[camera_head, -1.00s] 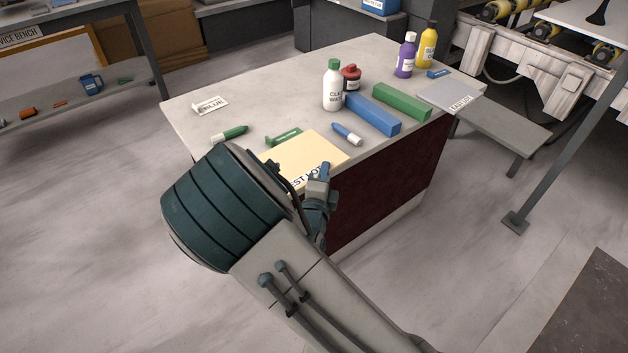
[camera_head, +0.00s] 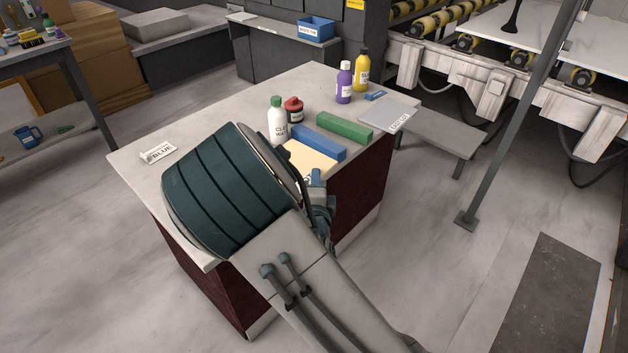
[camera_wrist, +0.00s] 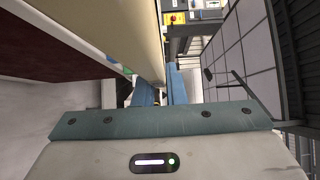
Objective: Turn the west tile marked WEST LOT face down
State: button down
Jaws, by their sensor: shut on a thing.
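The cream west tile (camera_head: 312,158) is at the slab's front edge, largely hidden behind my arm in the head view. Only a scrap of its lettering shows beside my fingers. My gripper (camera_head: 316,178) is shut on its front edge. In the wrist view the tile is a broad beige face (camera_wrist: 135,38) running down between the two blue fingers of my gripper (camera_wrist: 161,88). I cannot tell whether it is lifted off the slab.
Blue (camera_head: 319,144) and green (camera_head: 344,127) blocks lie behind the tile. A white bottle (camera_head: 277,123), red pot (camera_head: 294,110), purple bottle (camera_head: 344,84) and yellow bottle (camera_head: 362,72) stand beyond. A grey tile (camera_head: 387,114) lies right. A BLUE card (camera_head: 159,152) sits left on the stone slab (camera_head: 130,150).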

jog(key=shift+r+p, duration=3.55)
jog(key=shift+p, duration=0.1)
jog(key=shift+f, duration=0.15)
